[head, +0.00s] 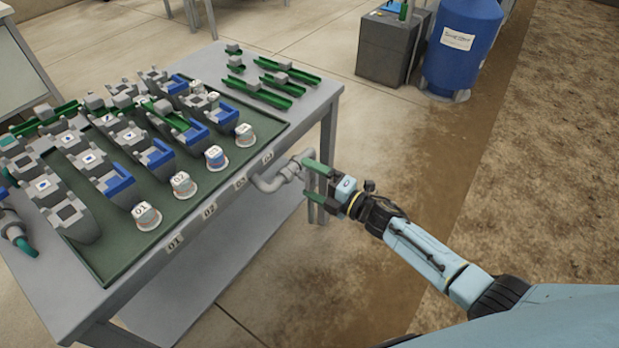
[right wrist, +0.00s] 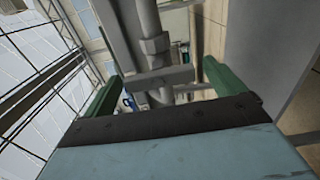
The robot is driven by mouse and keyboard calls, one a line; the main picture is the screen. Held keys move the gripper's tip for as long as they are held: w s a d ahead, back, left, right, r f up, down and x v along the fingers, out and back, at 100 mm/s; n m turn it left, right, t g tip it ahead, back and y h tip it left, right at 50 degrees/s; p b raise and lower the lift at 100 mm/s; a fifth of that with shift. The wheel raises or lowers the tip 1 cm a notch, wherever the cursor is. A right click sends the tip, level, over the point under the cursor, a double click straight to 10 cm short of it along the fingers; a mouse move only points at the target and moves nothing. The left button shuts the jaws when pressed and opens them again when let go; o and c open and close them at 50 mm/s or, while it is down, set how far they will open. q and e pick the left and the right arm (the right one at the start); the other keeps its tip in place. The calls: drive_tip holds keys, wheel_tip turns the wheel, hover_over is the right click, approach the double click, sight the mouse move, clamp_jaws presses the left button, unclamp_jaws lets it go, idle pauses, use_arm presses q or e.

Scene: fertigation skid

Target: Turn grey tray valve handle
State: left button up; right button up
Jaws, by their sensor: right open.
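A grey pipe (head: 266,184) with an elbow and valve fitting (head: 291,170) juts from the table's right edge, near label 04. My right gripper (head: 314,181) is just right of this fitting, its green fingers open and pointing at it. In the right wrist view, the grey valve handle (right wrist: 160,80) is a flat bar crossing the space between the open fingers, in front of the pipe fitting (right wrist: 154,46). I cannot tell whether the fingers touch it. In the head view the handle is hard to make out beside the fingers. My left gripper does not show.
A green tray (head: 108,272) on the grey table (head: 300,104) holds several grey and blue valve blocks and white numbered caps. Green rail pieces (head: 258,92) lie at the back. A blue barrel (head: 459,60) and dark grey box (head: 385,50) stand beyond. The floor on the right is clear.

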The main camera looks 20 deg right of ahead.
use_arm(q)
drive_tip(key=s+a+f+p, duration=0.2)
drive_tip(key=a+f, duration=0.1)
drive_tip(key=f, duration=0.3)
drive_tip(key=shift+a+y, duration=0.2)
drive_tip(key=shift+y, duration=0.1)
use_arm(e)
drive_tip(key=v, duration=1.2)
drive_tip(key=shift+d, duration=0.2)
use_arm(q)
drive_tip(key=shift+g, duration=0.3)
use_arm(e)
drive_tip(key=shift+s, duration=0.1)
